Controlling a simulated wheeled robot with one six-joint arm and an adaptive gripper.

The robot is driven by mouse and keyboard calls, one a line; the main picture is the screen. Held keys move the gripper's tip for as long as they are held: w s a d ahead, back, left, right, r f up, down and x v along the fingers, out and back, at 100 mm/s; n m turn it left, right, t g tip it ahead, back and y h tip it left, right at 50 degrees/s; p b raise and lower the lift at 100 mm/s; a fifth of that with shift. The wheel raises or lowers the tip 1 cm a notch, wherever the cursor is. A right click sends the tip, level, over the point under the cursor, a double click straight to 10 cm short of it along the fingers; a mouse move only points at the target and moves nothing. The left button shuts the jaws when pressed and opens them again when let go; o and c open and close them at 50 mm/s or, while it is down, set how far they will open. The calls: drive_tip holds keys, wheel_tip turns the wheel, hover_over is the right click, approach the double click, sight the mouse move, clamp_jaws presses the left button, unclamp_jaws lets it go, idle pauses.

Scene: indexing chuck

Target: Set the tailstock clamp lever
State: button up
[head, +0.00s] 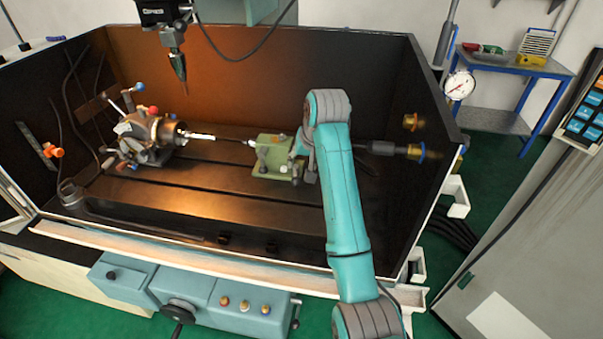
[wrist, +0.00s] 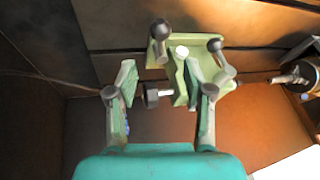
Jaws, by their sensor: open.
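The green tailstock (head: 268,158) stands on the dark machine bed, right of the chuck. In the wrist view the tailstock (wrist: 188,72) is just ahead of my gripper (wrist: 159,80). A lever with a dark ball knob (wrist: 160,29) rises on its left side. Another dark-ended lever (wrist: 222,73) is on its right; I cannot tell which is the clamp lever. My gripper is open, with a finger on each side of a short dark round knob (wrist: 151,95). The right finger overlaps the tailstock's body; contact is unclear. In the head view my arm mostly hides the gripper.
The chuck (head: 148,138), with several coloured ball-ended handles, stands left of the tailstock, a bright rod between them. A spindle head (head: 174,45) hangs above the enclosure. Dark walls (head: 395,95) close the back and right. The front bed (head: 170,205) is mostly clear.

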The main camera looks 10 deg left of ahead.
sight(297, 177)
drive_tip(key=x, duration=0.8)
drive_tip(key=shift+f, duration=0.1)
clamp_jaws()
